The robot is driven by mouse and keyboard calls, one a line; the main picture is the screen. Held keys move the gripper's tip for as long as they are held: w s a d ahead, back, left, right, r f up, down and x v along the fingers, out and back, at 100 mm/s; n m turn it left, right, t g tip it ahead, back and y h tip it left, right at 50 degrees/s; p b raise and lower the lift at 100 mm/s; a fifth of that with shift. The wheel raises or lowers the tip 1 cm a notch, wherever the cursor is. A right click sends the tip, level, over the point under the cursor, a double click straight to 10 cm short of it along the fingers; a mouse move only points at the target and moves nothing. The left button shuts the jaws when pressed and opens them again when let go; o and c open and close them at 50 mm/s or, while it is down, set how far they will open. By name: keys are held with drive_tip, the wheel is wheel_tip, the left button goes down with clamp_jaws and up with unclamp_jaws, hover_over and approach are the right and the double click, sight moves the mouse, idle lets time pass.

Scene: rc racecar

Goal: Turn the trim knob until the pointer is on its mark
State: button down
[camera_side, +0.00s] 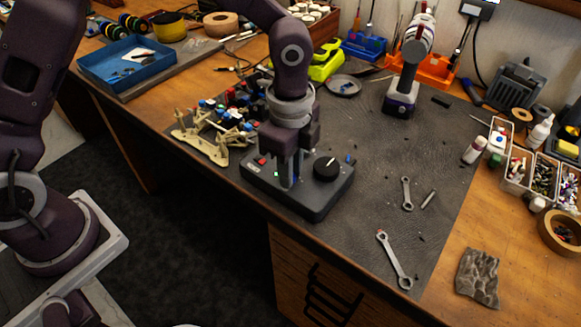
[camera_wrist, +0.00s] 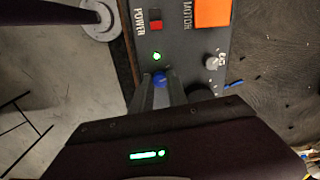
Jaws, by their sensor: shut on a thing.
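A dark grey control box (camera_side: 315,203) lies on the work mat near the front edge of the bench. My gripper (camera_side: 287,184) points down onto its top, left of the large round black knob (camera_side: 327,168). In the wrist view my gripper (camera_wrist: 160,88) is shut on a small blue knob (camera_wrist: 160,78), which shows between the fingertips. I see no lettering that names it as the trim knob. Its pointer and mark cannot be made out; the fingers and wrist housing cover the area around it.
Car parts (camera_side: 205,145) lie left of the box. Wrenches (camera_side: 394,262) lie right, with clear mat between.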

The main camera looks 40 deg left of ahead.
drive_tip(key=shift+n, duration=0.8)
drive_tip(key=c, duration=1.3)
unclamp_jaws()
wheel_tip(320, 180, up, 7)
drive_tip(key=shift+r, duration=0.1)
